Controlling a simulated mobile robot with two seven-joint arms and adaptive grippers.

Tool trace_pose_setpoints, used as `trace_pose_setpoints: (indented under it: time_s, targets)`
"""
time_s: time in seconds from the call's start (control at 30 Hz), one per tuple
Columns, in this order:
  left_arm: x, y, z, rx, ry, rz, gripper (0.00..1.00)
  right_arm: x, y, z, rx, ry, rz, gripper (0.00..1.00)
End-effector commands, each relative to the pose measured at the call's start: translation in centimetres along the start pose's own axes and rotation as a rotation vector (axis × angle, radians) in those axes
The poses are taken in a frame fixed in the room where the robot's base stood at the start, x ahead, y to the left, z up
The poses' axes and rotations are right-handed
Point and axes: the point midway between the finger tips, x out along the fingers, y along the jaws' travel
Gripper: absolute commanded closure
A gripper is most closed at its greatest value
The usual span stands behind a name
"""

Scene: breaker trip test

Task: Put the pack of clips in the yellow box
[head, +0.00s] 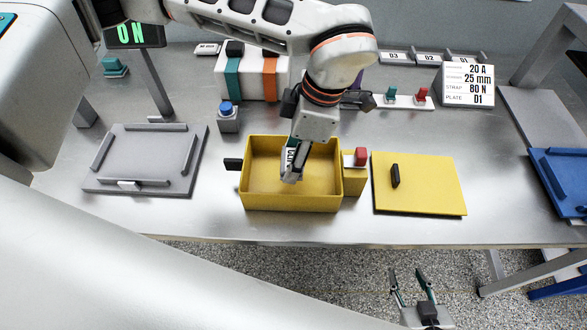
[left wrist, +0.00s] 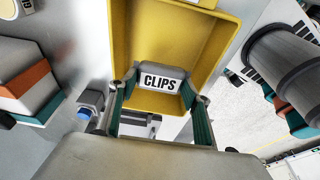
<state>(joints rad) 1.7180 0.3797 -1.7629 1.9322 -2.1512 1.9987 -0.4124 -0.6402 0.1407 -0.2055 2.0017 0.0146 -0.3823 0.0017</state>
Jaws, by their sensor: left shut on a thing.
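The yellow box (head: 265,200) stands open on the metal bench in the middle of the head view. Its inside and walls also show in the left wrist view (left wrist: 150,40). My left gripper (head: 291,176) reaches down into the box opening from above. In the left wrist view, its teal-padded fingers (left wrist: 160,118) are shut on the pack of clips (left wrist: 160,80), a grey pack with a white CLIPS label. I cannot tell whether the pack touches the box floor. My right gripper (head: 412,282) is open and empty, low in front of the bench.
A yellow lid (head: 435,190) with a black handle lies right of the box. A grey tray (head: 150,160) lies at left. A blue-button block (head: 228,118) stands behind the box, and a red-topped part (head: 360,157) is at its right side. A placard (head: 467,85) stands behind.

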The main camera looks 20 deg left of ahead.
Motion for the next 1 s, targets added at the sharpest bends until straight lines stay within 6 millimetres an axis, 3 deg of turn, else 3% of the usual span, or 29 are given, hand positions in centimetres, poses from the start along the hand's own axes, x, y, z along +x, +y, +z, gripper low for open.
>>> trace_pose_setpoints:
  time_s: [0.27,0.5,0.9,0.93,1.0]
  targets:
    - [1.9,0.0,0.5,0.000,0.001,-0.001,0.73,0.2,0.2,-0.1,-0.002,0.004,0.004,0.60]
    - [5.0,0.0,1.3,0.001,0.001,-0.002,0.73,0.4,0.2,0.4,-0.004,-0.003,0.004,0.60]
    - [5.5,0.0,1.4,0.000,0.000,0.001,0.73,0.4,0.1,0.6,-0.005,-0.005,0.004,0.60]
    - [5.4,0.1,1.4,0.000,-0.001,0.001,0.47,0.4,0.2,0.5,-0.005,-0.004,0.004,0.60]
    - [5.4,0.1,1.4,0.000,-0.001,0.002,0.35,0.4,0.2,0.5,-0.005,-0.004,0.004,0.60]
